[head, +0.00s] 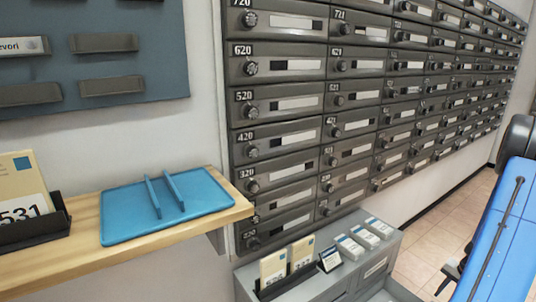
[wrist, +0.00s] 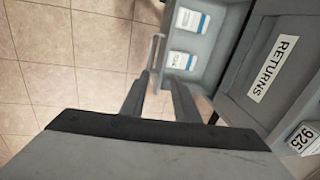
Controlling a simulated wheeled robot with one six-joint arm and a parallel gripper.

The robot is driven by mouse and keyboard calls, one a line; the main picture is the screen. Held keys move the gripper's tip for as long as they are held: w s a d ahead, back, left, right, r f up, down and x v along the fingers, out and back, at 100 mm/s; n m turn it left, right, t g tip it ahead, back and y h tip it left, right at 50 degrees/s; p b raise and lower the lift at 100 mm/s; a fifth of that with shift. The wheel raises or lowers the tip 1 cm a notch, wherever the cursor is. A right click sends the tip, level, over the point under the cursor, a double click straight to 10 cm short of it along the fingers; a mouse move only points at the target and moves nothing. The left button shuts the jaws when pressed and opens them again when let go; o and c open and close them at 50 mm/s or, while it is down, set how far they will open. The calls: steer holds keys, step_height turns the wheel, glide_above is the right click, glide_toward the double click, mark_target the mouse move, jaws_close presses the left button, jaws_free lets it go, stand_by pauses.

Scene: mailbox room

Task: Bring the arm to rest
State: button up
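My gripper (wrist: 158,92) shows in the wrist view, its two dark fingers spread apart with nothing between them. It points toward an open grey drawer (wrist: 215,75). A pale bar handle (wrist: 155,52) on the drawer's front lies just beyond the fingertips; the fingers are not closed on it. The drawer holds two white cards with blue edges, an upper card (wrist: 190,20) and a lower card (wrist: 183,61). In the head view the gripper is not visible.
A grey cabinet (head: 338,268) with envelopes and card stacks stands below the numbered mailboxes (head: 285,105). A wooden shelf (head: 150,248) carries a blue tray (head: 125,215) and an envelope holder (head: 35,232). A RETURNS label (wrist: 273,68) is beside the drawer. Tiled floor (wrist: 70,50) is clear on the left.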

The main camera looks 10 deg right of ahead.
steer(key=w+a+r+n, duration=0.3)
steer(key=a+r, duration=0.9)
steer(key=a, duration=0.2)
steer(key=w+a+r+n, duration=0.3)
steer(key=a+r, duration=0.9)
steer(key=a, duration=0.1)
steer(key=s+a+r+n+t, duration=0.1)
steer(key=s+a+r+n, duration=0.2)
steer(key=a, duration=0.4)
steer(key=s+a+r+n+t, duration=0.1)
steer(key=s+a+r, duration=0.3)
steer(key=a+r, duration=0.15)
steer(key=s+a+r+n, duration=0.2)
steer(key=s+a, duration=0.6)
steer(key=s, duration=0.3)
steer(key=shift+s+a+n+t+h, duration=0.4)
